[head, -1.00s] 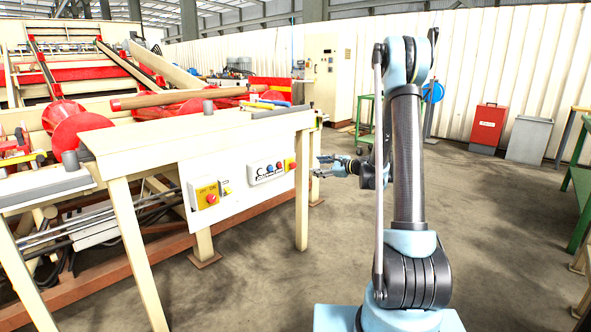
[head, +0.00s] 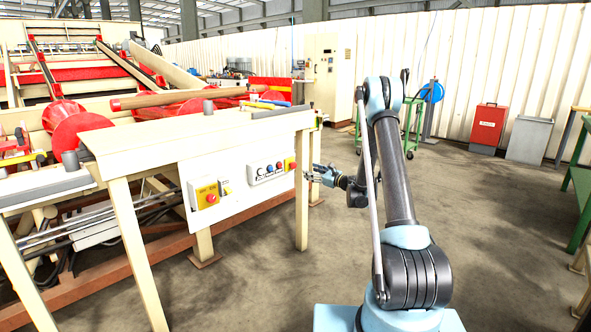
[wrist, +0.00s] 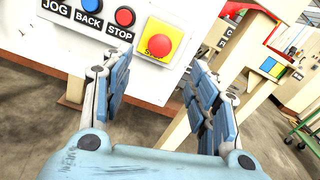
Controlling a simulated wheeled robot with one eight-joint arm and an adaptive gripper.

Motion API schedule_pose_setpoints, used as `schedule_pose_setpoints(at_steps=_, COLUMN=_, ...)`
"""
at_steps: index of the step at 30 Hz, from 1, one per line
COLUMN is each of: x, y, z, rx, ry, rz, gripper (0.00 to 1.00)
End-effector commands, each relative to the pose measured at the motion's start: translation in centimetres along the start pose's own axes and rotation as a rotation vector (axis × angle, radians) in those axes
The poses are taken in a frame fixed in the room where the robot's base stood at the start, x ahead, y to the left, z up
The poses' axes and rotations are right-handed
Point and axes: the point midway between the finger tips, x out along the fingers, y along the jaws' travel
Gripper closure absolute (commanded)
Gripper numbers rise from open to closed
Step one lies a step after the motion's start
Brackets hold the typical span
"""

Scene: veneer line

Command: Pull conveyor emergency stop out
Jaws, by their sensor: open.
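A red mushroom button on a yellow box (head: 291,165) sits at the right end of the control panel. In the wrist view this red stop button (wrist: 159,43) is just beyond the fingertips, between them and toward the top. A second red button on a yellow box (head: 208,196) is farther left on the panel. No readable label shows which one is the conveyor's. My gripper (head: 314,175) is right of the panel, beside the table leg; in the wrist view (wrist: 160,72) its fingers are spread and empty, apart from the button.
A grey strip with JOG, BACK and STOP buttons (wrist: 90,17) adjoins the yellow box. The cream table leg (head: 302,190) stands close to my gripper. Open floor (head: 500,240) lies to the right, with a green bench (head: 580,190) at the edge.

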Motion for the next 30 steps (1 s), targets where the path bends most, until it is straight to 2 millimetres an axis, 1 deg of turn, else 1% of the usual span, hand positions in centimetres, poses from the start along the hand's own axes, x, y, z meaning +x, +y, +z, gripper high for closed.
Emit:
schedule_pose_setpoints(at_steps=1, x=1.0, y=0.1, z=0.0, rx=0.000, ry=0.000, rz=0.003, gripper=0.46)
schedule_pose_setpoints(at_steps=12, x=7.6, y=0.1, z=0.0, rx=-0.001, ry=0.000, rz=0.003, gripper=0.46)
schedule_pose_setpoints(at_steps=18, x=10.5, y=0.1, z=0.0, rx=-0.001, ry=0.000, rz=0.002, gripper=0.46)
schedule_pose_setpoints(at_steps=24, x=12.2, y=0.0, z=0.0, rx=-0.001, ry=0.000, rz=0.001, gripper=0.46)
schedule_pose_setpoints(at_steps=30, x=12.5, y=0.1, z=0.0, rx=-0.001, ry=0.000, rz=0.000, gripper=0.46)
